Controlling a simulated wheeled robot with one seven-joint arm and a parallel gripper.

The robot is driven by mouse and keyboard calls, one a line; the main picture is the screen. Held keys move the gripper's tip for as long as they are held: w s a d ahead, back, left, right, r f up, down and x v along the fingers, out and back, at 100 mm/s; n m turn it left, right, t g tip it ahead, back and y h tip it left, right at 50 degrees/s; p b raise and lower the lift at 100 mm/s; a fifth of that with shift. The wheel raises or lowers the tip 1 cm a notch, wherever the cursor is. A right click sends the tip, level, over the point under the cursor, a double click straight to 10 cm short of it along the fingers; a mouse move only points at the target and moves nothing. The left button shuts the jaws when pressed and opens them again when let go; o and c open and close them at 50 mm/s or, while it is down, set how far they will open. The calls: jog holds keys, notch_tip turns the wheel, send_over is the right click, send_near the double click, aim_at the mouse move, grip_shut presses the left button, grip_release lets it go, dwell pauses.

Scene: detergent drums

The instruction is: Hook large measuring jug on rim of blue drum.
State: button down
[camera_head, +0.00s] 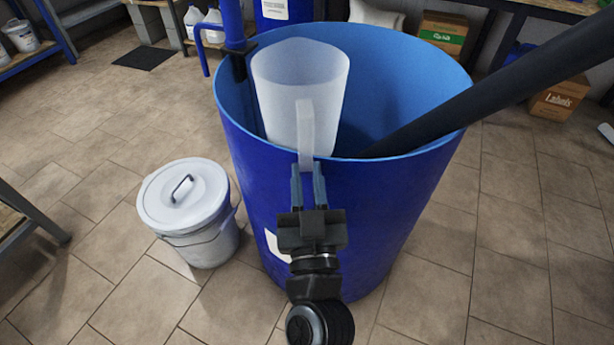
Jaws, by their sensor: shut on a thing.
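The large measuring jug (299,83) is a translucent white jug, upright, at the near side of the blue drum's mouth. Its handle (305,128) faces me and overlaps the near rim in the picture. The blue drum (345,215) is tall and open at the top, with a lighter blue inside. My gripper (309,172) is shut on the jug's handle, just in front of the drum's near wall. The gripper fingers hide the lower end of the handle. I cannot tell whether the handle touches the rim.
A dark pole (480,95) slants into the drum from the upper right. A blue pipe fitting (234,40) is at the drum's left rim. A lidded white bucket (186,205) stands left of the drum. Cardboard boxes (444,32) sit behind.

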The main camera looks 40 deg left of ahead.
aim_at(306, 120)
jog(key=shift+r+p, duration=4.8)
jog(key=shift+p, duration=0.05)
notch_tip(306, 120, up, 5)
jog(key=p, duration=0.5)
jog(key=shift+r+p, duration=0.1)
jog(key=shift+p, duration=0.25)
